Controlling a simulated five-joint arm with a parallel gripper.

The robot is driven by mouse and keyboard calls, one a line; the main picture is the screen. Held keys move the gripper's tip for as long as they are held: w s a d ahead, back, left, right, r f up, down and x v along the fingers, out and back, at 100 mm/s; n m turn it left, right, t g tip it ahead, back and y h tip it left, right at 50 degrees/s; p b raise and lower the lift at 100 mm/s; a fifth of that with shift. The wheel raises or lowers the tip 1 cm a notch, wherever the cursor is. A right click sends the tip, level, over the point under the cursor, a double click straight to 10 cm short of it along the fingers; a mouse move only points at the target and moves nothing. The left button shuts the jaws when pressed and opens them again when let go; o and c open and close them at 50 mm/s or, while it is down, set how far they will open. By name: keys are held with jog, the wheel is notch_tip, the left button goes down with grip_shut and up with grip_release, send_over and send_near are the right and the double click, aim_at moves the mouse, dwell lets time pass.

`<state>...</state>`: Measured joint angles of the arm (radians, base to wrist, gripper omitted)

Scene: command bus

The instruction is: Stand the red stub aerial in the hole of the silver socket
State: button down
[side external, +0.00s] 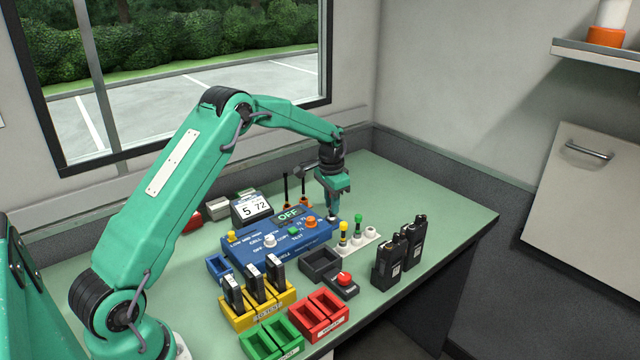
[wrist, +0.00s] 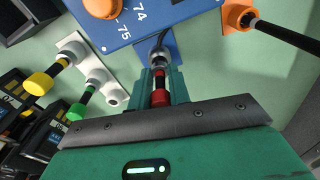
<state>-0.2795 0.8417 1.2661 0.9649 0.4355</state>
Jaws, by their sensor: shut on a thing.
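My gripper (side external: 332,208) points down at the back right corner of the blue console (side external: 245,262). In the wrist view my gripper (wrist: 159,88) is shut on the red stub aerial (wrist: 160,98), which has a dark band. The silver socket (wrist: 158,61) is on a blue mount, directly beyond the aerial's far end. The aerial lines up with the socket and seems to meet it; I cannot tell whether its end is inside the hole. In the side view the fingers hide most of the aerial.
A white rack (wrist: 69,45) holds a yellow aerial (wrist: 42,80) and a green aerial (wrist: 84,97) close beside my gripper. A black rod in an orange mount (wrist: 240,17) stands on the other side. Black radios (side external: 388,264), red trays (side external: 318,315) and green trays (side external: 272,340) stand nearer the front.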

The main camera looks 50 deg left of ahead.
jog(key=shift+f, duration=0.55)
dwell(0.6)
jog(key=c, duration=0.9)
grip_release()
jog(key=shift+r, duration=0.15)
jog(key=shift+r, duration=3.35)
